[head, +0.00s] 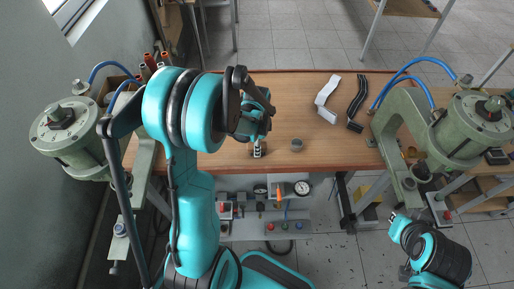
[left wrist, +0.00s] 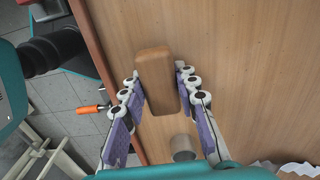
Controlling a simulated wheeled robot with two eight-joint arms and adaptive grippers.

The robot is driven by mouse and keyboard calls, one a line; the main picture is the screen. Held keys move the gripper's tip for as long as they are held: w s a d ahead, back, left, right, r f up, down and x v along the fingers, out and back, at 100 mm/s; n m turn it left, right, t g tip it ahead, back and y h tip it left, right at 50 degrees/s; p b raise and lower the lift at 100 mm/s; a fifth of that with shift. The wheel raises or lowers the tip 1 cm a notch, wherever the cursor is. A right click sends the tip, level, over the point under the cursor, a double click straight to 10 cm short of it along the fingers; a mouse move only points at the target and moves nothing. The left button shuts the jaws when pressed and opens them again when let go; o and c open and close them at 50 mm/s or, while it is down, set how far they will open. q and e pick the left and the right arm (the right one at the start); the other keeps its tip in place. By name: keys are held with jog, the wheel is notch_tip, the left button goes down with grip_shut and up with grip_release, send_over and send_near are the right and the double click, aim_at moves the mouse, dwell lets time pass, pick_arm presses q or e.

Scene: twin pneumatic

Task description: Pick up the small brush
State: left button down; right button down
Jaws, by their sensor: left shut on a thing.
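The small brush (left wrist: 155,80) shows in the left wrist view as a brown wooden block with rounded edges. It is between the two fingers of my left gripper (left wrist: 157,92), which is shut on it. I cannot see bristles, nor tell whether it touches the table. In the head view my left gripper (head: 257,150) is over the front edge area of the wooden table (head: 220,156), and my arm and gripper hide the brush. My right gripper (head: 393,216) is low at the right, away from the table, and too small to read.
A small grey cylinder (head: 296,145) stands right of my left gripper. A white strip (head: 326,98) and a black strip (head: 356,105) lie farther back. Green presses stand at the left (head: 68,135) and right (head: 470,125). A panel with a gauge (head: 302,188) is below the table edge.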

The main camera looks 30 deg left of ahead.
pick_arm(q)
jog(key=shift+r, duration=0.1)
notch_tip(320, 180, up, 4)
jog(key=shift+r+p, duration=0.2)
jog(key=shift+p, duration=0.6)
jog(key=w+d+r+p, duration=0.2)
jog(key=d+r, duration=0.4)
jog(key=d, duration=0.5)
jog(key=shift+d+r, duration=0.25)
jog(key=c, duration=1.7)
grip_release()
jog(key=c, duration=0.5)
jog(key=shift+o, duration=0.2)
jog(key=shift+f, duration=0.1)
